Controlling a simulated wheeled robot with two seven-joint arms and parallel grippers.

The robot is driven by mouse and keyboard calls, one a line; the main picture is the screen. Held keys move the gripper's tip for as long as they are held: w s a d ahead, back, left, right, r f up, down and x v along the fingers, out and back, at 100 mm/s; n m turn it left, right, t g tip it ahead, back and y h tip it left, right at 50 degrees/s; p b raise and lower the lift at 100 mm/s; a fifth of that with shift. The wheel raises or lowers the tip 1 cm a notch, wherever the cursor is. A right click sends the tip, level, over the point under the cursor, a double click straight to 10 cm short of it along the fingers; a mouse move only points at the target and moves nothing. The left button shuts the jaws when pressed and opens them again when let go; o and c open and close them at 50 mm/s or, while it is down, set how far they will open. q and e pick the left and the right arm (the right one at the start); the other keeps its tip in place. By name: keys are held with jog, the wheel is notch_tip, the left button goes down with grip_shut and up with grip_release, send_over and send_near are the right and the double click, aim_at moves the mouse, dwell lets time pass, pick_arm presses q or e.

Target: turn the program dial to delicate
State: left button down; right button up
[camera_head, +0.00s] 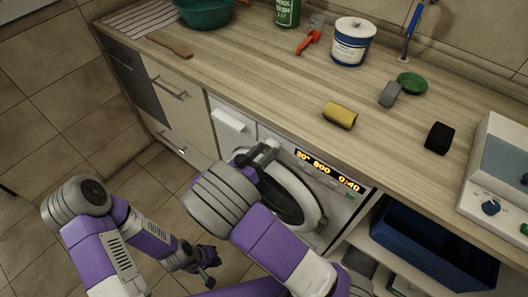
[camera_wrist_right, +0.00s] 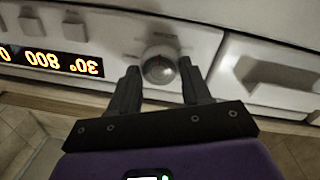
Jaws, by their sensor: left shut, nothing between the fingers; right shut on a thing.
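The washing machine (camera_head: 345,208) stands under the counter, with a lit display (camera_head: 327,172) that reads 30°, 800 and 0:40. The display also shows upside down in the right wrist view (camera_wrist_right: 48,62). The round silver program dial (camera_wrist_right: 159,68) sits beside the display on the white panel. My right gripper (camera_wrist_right: 160,82) is shut on the dial, one finger at each side. In the head view my right gripper (camera_head: 258,155) is at the panel and hides the dial. The marks around the dial are too blurred to read. My left gripper (camera_head: 208,270) is shut and empty, low over the floor.
The round door (camera_head: 308,208) is below my right gripper. A drawer front (camera_head: 232,122) lies left of the dial. The counter above holds a yellow sponge (camera_head: 340,115), a white-blue tub (camera_head: 352,42) and a black block (camera_head: 439,138). A blue crate (camera_head: 435,245) stands to the right.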

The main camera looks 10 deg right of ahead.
jog(key=shift+m, duration=0.6)
jog(key=o, duration=1)
jog(key=shift+o, duration=0.2)
jog(key=p+v, duration=0.1)
jog(key=v, duration=0.6)
jog(key=shift+s+a, duration=0.2)
jog(key=shift+a, duration=0.05)
jog(key=shift+r, duration=0.1)
